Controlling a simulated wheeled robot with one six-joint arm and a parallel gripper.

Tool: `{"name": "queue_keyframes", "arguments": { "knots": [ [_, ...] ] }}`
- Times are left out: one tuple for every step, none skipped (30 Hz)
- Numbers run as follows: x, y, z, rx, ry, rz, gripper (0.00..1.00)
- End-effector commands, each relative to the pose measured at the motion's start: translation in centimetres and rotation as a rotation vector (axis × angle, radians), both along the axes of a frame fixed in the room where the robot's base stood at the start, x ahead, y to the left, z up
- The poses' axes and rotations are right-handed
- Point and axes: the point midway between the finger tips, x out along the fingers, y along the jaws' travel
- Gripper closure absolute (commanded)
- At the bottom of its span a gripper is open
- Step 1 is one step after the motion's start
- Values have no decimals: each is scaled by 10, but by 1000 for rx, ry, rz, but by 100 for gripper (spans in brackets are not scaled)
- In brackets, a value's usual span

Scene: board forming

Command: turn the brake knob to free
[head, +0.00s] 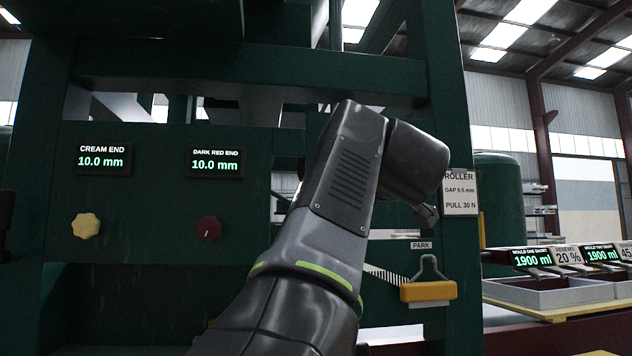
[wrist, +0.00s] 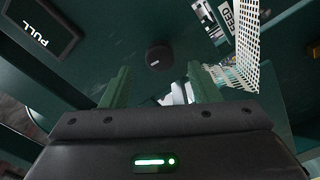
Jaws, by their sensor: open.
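A small dark round knob (wrist: 158,56) sits on a dark green panel in the wrist view, which may be the brake knob. I cannot read any brake or free mark beside it. My gripper (wrist: 160,76) has its two green fingers apart with nothing held between them. The knob shows beyond the fingertips, roughly centred between them, and no contact is visible. In the head view my own arm covers the middle of the machine, and the gripper's fingers are hidden there.
A cream knob (head: 86,226) and a dark red knob (head: 209,228) sit under displays reading 10.0 mm. An orange-handled tool (head: 428,291) hangs below the PARK label (head: 421,245). A white perforated strip (wrist: 247,45) stands near the right finger. Trays (head: 550,290) lie at right.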

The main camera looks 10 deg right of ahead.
Motion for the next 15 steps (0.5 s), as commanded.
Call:
{"name": "queue_keyframes", "arguments": {
  "knots": [
    [-9,-2,1,1,0,-5,45],
    [-14,-3,1,0,-1,-6,45],
    [-20,-2,1,0,-1,-6,45],
    [-25,-2,1,-1,0,-6,45],
    [-29,-2,1,0,-1,-4,45],
    [-34,-3,0,1,0,-6,45],
    [-37,-3,0,0,1,-4,45],
    [-41,-3,0,0,0,-6,45],
    [-46,-3,0,1,0,-5,45],
    [-49,-3,0,0,0,-6,45],
    [-53,-3,0,0,0,-5,45],
    [-57,-3,0,-1,0,-5,45],
    [-59,-3,0,0,0,-5,45],
    [-62,-4,0,0,1,-5,45],
    [-65,-4,0,1,0,-5,45]
  ]
}}
